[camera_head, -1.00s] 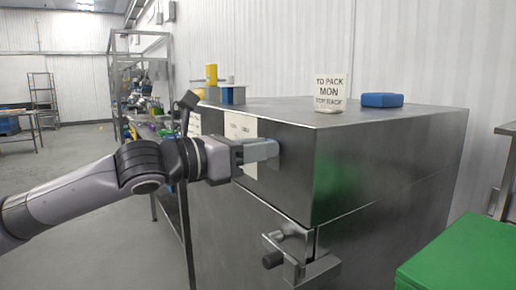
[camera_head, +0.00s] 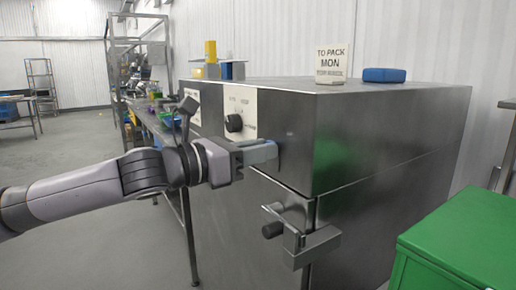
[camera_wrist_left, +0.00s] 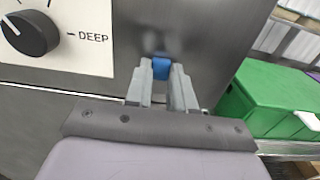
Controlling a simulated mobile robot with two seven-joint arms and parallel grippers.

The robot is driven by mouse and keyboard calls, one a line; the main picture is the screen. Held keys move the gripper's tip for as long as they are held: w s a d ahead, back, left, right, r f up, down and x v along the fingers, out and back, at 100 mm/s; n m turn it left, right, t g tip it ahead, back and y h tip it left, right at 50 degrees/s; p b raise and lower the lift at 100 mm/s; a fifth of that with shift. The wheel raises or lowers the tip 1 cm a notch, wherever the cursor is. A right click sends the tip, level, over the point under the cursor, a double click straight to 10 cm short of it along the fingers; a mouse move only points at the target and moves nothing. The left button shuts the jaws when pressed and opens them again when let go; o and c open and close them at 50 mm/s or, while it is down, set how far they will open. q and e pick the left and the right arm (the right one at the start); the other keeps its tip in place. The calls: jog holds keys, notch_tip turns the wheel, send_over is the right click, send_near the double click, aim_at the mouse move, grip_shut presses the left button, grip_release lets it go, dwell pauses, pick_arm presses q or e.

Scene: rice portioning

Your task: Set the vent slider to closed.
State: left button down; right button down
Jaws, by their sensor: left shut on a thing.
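A small blue tab (camera_wrist_left: 161,68), which looks like the vent slider, is on the steel cabinet front in the left wrist view. My left gripper (camera_wrist_left: 160,72) has its two grey fingertips on either side of this tab, shut on it. In the head view my left gripper (camera_head: 268,152) reaches the cabinet (camera_head: 340,150) front near its right edge, below and right of the black dial (camera_head: 234,123). No slider markings are readable. My right gripper is not in view.
The dial also shows in the left wrist view (camera_wrist_left: 30,33), beside the word "DEEP". A latch (camera_head: 300,235) sticks out below my gripper. A green box (camera_head: 465,240) stands at right. A sign block (camera_head: 331,64) and a blue block (camera_head: 384,75) sit on top.

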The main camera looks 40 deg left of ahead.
pick_arm(q)
jog(key=c, duration=1.1)
grip_release()
jog(key=shift+f, duration=0.35)
jog(key=shift+c, duration=0.2)
jog(key=shift+o, duration=0.9)
jog(key=shift+r, duration=0.1)
jog(key=shift+s, duration=0.1)
jog(key=b+v, duration=0.4)
jog(key=v, duration=0.3)
